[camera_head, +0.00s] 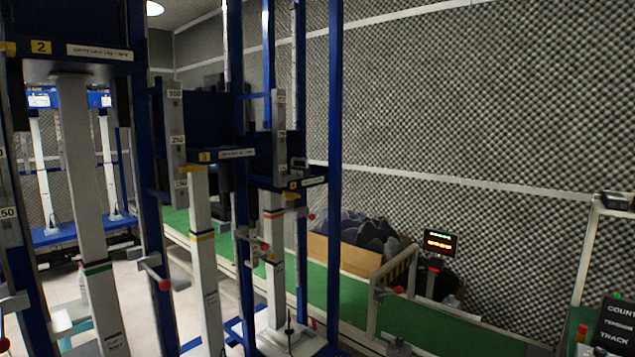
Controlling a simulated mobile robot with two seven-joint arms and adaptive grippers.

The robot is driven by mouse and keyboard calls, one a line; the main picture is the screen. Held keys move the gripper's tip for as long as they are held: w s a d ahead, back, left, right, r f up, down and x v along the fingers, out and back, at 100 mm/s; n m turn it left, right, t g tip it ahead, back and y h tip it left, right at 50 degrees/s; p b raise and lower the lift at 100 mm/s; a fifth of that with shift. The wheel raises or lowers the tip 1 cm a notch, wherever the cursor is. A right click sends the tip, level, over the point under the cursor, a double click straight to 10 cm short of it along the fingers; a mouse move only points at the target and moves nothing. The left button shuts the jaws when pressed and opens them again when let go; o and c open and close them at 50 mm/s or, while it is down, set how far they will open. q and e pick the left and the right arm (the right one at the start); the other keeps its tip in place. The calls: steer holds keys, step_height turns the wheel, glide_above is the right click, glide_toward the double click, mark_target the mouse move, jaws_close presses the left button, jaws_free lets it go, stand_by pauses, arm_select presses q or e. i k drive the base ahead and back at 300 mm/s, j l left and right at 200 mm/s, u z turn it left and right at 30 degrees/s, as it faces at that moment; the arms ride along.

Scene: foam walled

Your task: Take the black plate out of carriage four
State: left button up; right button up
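Several blue upright frames stand in a row, each with a dark carriage and a white post. The nearest carriage (85,50) carries a yellow tag reading 2. Behind it is a carriage (215,120) with a yellow tag that looks like 3. Farther right is another dark carriage (268,150) with a small yellow tag too small to read, above a white post (274,240) with a red band. I cannot tell which carriage is four for certain. I cannot make out a separate black plate. Neither of my grippers is in view.
A green conveyor (440,325) with pale rails runs behind the frames. A cardboard box (345,252) of dark lumps stands behind it. A red-lit display (439,243) is to the right. A black sign (615,322) sits at the lower right. Pale floor shows between the posts.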

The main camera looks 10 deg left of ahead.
mark_target(304, 172)
steer(key=i, duration=1.45)
